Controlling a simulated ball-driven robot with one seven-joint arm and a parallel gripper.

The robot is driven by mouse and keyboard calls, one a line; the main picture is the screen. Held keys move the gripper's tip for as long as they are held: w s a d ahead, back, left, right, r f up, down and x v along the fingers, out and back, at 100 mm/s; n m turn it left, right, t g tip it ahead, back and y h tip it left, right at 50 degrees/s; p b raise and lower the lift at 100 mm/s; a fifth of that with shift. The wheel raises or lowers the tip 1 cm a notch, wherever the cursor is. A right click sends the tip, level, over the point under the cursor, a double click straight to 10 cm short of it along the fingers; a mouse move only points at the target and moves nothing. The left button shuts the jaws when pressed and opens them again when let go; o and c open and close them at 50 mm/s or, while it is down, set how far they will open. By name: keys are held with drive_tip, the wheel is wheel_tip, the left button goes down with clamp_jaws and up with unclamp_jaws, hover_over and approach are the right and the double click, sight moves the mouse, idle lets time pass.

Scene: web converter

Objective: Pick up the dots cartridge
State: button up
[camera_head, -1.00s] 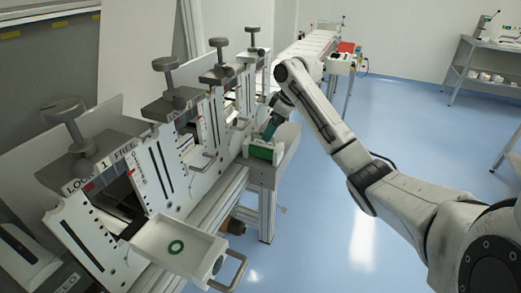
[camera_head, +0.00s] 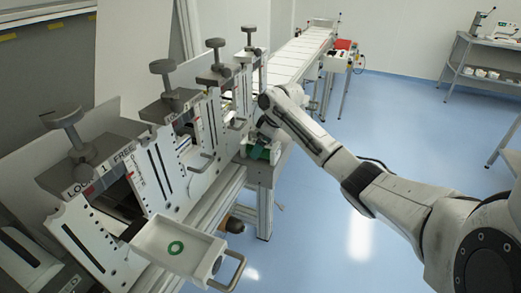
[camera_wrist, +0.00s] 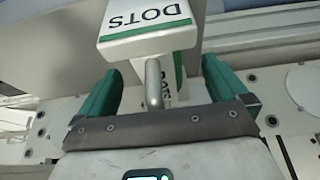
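The dots cartridge (camera_wrist: 148,42) is a white block with a green stripe and the word DOTS, at the top middle of the wrist view. A grey metal handle (camera_wrist: 153,84) sticks out from it towards me. My gripper (camera_wrist: 161,70) is open, with one green finger on each side of the handle and a visible gap to each. In the head view my gripper (camera_head: 261,142) is low at the end of the machine row, over a green and white part (camera_head: 275,155). My arm hides much of that spot, so the cartridge cannot be made out clearly there.
Several slanted white machine units with grey knobs (camera_head: 62,113) line the left. An open white drawer (camera_head: 150,243) holding a green ring (camera_head: 175,247) juts out in front. A conveyor (camera_head: 300,50) runs behind. The blue floor (camera_head: 340,220) is clear on the right.

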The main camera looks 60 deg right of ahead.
drive_tip(key=c, duration=1.4)
drive_tip(key=shift+r, duration=0.15)
